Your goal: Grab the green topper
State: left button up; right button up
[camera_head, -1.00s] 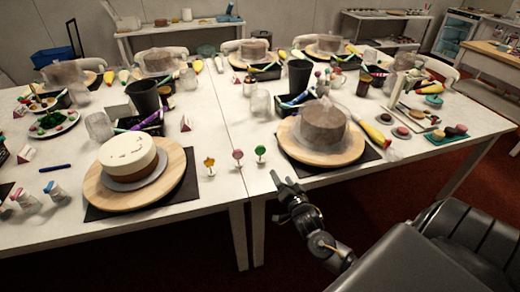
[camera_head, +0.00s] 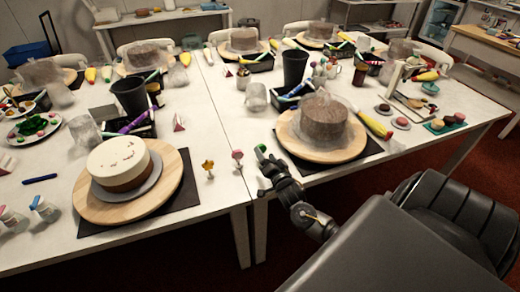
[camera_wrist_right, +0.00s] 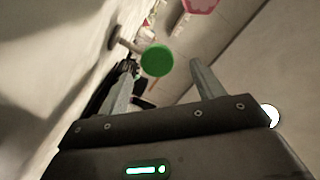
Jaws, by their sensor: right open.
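The green topper (camera_head: 262,149) stands near the front edge of the table, partly hidden by my right gripper (camera_head: 266,160) in the head view. In the right wrist view its round green head (camera_wrist_right: 157,60) shows just beyond and between the two fingertips of my right gripper (camera_wrist_right: 160,75), nearer the left finger. The fingers are apart and nothing is held between them. A pink topper (camera_head: 237,156) stands just left of the green one, and a yellow star topper (camera_head: 208,166) stands further left. My left gripper is not in view.
A brown cake under a clear cover sits on a wooden turntable (camera_head: 289,142) close to the right of my gripper. A white-topped cake (camera_head: 117,160) sits on another turntable (camera_head: 93,209) at left. The table front (camera_head: 222,187) around the toppers is bare.

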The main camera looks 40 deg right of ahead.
aim_at(262, 150)
jog(key=shift+w+d, duration=0.15)
jog(key=shift+w, duration=0.5)
jog(key=shift+w+d, duration=0.1)
jog(key=shift+w, duration=0.2)
jog(key=x, duration=0.2)
jog(key=p+x, duration=0.1)
jog(key=x, duration=0.2)
jog(key=shift+f, duration=0.2)
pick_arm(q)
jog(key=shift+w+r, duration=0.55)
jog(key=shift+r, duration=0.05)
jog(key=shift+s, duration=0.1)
pick_arm(e)
jog(key=c, duration=1.1)
jog(key=shift+o, duration=0.2)
jog(key=shift+r, duration=0.1)
